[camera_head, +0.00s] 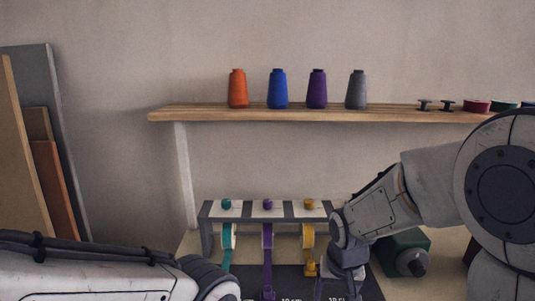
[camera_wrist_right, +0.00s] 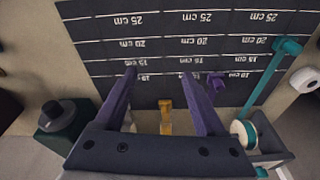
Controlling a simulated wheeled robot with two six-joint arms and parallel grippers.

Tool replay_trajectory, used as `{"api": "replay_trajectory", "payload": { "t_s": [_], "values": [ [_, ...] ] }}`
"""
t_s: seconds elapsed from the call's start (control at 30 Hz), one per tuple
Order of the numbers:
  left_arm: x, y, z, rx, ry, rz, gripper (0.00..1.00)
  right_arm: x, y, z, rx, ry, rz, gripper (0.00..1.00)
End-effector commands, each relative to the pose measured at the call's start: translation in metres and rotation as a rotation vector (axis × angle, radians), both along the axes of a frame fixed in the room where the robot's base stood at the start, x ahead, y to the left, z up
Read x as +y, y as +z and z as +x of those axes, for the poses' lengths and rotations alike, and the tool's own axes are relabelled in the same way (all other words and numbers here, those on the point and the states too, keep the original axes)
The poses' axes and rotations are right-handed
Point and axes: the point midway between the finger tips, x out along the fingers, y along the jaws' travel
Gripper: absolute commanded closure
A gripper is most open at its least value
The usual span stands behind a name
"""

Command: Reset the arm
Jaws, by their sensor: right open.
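My right arm reaches in from the right in the head view, with its gripper (camera_head: 345,285) pointing down beside the yellow ribbon end (camera_head: 311,268). In the right wrist view the right gripper (camera_wrist_right: 158,73) is open, with its two purple fingers apart and nothing held. The yellow ribbon end (camera_wrist_right: 166,117) shows between the fingers, near the measuring mat's (camera_wrist_right: 105,68) edge; I cannot tell the height gap. My left arm (camera_head: 100,272) lies across the lower left of the head view; its gripper is out of frame.
A rack (camera_head: 247,209) holds teal, purple and yellow ribbon rolls. The purple ribbon (camera_head: 267,258) and teal ribbon (camera_wrist_right: 262,82) run out over the mat. A green block with a dark knob (camera_head: 408,246) stands right of the rack. A wall shelf (camera_head: 200,115) carries several thread cones.

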Motion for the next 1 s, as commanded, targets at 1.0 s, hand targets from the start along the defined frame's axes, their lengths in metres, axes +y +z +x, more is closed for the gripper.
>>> {"api": "replay_trajectory", "payload": {
  "t_s": [1.0],
  "values": [
    [0.0,0.004,0.0,0.0,0.0,0.0,0.28,0.063,0.021,-0.138,0.059,0.54,0.022,0.28]
  ]
}}
